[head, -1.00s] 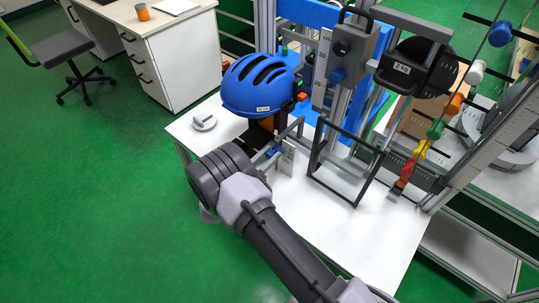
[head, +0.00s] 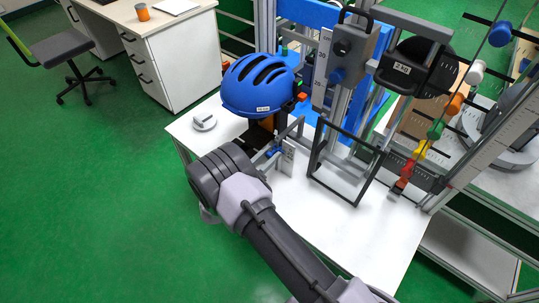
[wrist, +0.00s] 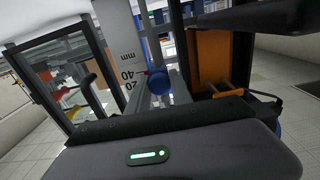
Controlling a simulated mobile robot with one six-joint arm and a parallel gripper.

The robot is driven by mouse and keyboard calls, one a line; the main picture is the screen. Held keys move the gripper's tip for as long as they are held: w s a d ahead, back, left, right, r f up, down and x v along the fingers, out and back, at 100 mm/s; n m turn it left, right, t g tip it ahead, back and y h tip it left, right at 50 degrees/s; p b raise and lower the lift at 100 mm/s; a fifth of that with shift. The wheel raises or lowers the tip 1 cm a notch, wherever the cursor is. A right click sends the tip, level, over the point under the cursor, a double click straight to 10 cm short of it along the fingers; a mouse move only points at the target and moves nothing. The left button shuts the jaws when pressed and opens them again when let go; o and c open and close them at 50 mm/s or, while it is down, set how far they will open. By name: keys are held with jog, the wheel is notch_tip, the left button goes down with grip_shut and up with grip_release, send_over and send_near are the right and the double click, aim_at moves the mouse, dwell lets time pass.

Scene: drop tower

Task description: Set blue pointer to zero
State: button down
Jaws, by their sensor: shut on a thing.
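The blue pointer (wrist: 158,83) shows as a round blue knob with a small red tip in the wrist view. It sits on an upright metal rail beside a pale scale (wrist: 118,50) marked mm, 40 and 20. The red tip is near the 40 mark; its exact reading is too small to tell. The blue part also shows in the head view (head: 273,152), beside the small scale plate (head: 288,158). My gripper (wrist: 160,98) is shut on the blue pointer; its fingers are partly hidden behind the dark gripper body. The zero mark is not visible.
A blue helmet (head: 259,85) sits just behind my gripper. A dark open frame (head: 345,190) stands to the right, beside the tower's uprights. A small grey round object (head: 204,122) lies on the white table (head: 375,240). The table's front right is clear.

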jog(key=shift+r+p, duration=0.65)
jog(key=shift+r, duration=0.8)
jog(key=c, duration=1.2)
grip_release()
jog(key=shift+o, duration=0.2)
jog(key=p+v, duration=0.2)
jog(key=v, duration=1.5)
jog(key=shift+p, duration=0.35)
